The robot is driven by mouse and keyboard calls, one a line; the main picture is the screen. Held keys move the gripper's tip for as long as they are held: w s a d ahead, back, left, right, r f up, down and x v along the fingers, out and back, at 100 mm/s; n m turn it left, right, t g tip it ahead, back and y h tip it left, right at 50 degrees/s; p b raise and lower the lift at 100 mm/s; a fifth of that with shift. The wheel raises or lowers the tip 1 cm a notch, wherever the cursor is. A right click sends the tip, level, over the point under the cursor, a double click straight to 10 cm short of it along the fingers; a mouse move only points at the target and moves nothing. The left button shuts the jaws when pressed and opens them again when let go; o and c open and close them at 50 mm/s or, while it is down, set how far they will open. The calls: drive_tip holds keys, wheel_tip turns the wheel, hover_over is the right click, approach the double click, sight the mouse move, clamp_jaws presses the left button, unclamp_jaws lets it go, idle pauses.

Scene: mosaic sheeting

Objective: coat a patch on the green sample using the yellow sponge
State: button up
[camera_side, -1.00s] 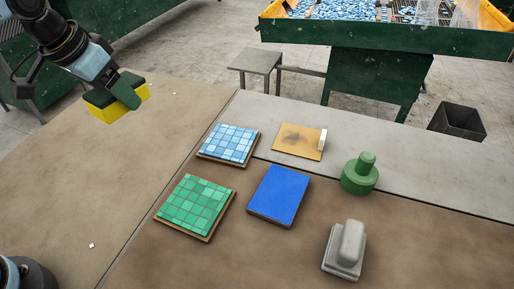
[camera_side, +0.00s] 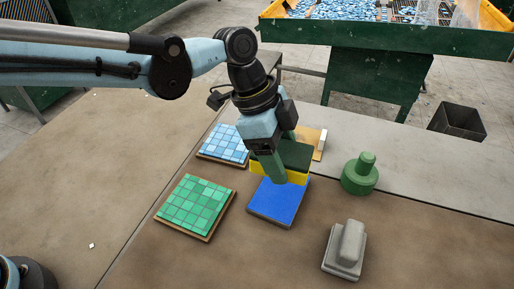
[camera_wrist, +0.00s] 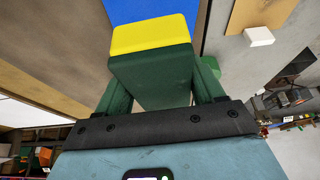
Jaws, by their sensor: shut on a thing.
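My gripper (camera_side: 278,160) is shut on the yellow sponge (camera_side: 293,178), which has a dark green backing. In the wrist view the sponge (camera_wrist: 150,34) sits between the two green fingers, yellow face outward. In the side view the sponge is over the far part of the blue pad (camera_side: 277,204); I cannot tell whether it touches. The blue pad also shows beyond the sponge in the wrist view (camera_wrist: 172,8). The green sample (camera_side: 196,206), a board of green tiles with a brown edge, lies to the left of the blue pad, apart from the sponge.
A light-blue tiled sample (camera_side: 222,145) lies behind the green one. A tan board with a white block (camera_side: 321,143) is partly hidden behind my gripper. A green knobbed tool (camera_side: 360,177) and a grey handled block (camera_side: 345,250) stand to the right. The table's left side is clear.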

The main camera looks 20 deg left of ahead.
sight(287, 194)
drive_tip(key=shift+d+f, duration=0.25)
drive_tip(key=shift+f, duration=2.85)
drive_tip(key=shift+f, duration=0.6)
drive_tip(key=shift+r, duration=0.1)
drive_tip(key=shift+r, duration=3.45)
